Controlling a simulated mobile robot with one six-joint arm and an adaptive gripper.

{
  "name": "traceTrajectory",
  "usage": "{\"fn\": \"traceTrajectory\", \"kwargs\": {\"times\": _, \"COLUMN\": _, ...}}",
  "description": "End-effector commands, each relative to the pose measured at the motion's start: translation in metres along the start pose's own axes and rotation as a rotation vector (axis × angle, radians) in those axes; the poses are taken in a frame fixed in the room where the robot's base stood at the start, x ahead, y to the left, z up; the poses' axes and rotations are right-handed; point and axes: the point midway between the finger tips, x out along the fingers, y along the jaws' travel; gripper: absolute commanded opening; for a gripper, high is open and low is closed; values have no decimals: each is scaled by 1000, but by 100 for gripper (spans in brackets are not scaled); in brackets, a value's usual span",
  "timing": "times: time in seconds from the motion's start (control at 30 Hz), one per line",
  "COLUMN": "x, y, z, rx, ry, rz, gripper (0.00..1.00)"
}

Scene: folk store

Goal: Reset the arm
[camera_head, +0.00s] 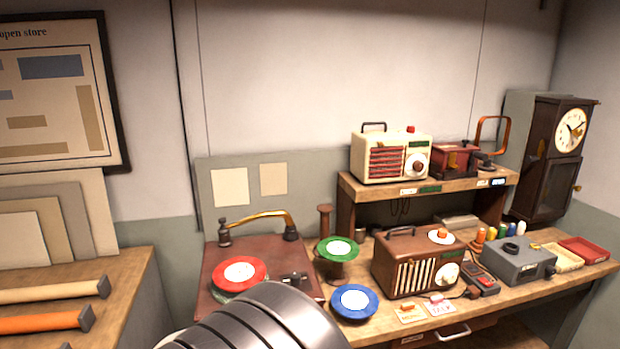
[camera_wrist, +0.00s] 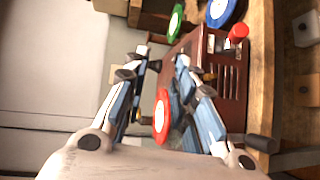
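My gripper (camera_wrist: 162,56) shows in the wrist view with its two blue-grey fingers apart and nothing clasped between their tips. In the head view, a dark ribbed part of my arm rises from the bottom edge, and the fingers are not visible. A red record with a white label (camera_head: 239,272) lies on the brown record player (camera_head: 215,250), just behind my arm. In the wrist view the red record (camera_wrist: 161,116) appears between the fingers, partly covered by the right one. The record player (camera_wrist: 228,85) is beyond the fingers, in a turned view.
A green record (camera_head: 337,249) and a blue record (camera_head: 354,302) are right of the player. A brown radio (camera_head: 416,262), a grey device (camera_head: 518,259) and small trays crowd the bench. A shelf (camera_head: 430,188) carries a cream radio (camera_head: 390,157). Rolls (camera_head: 45,321) lie on the left table.

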Motion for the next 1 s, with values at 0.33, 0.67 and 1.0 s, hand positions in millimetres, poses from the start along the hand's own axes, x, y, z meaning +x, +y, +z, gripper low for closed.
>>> {"fn": "traceTrajectory", "kwargs": {"times": 0.33, "x": -4, "y": 44, "z": 241, "rx": 247, "ry": -549, "rz": -418, "gripper": 25}}
{"fn": "traceTrajectory", "kwargs": {"times": 0.67, "x": -114, "y": 19, "z": 340, "rx": 746, "ry": -675, "rz": -867, "gripper": 25}}
{"fn": "traceTrajectory", "kwargs": {"times": 1.0, "x": -168, "y": 19, "z": 324, "rx": 1129, "ry": -500, "rz": -999, "gripper": 25}}
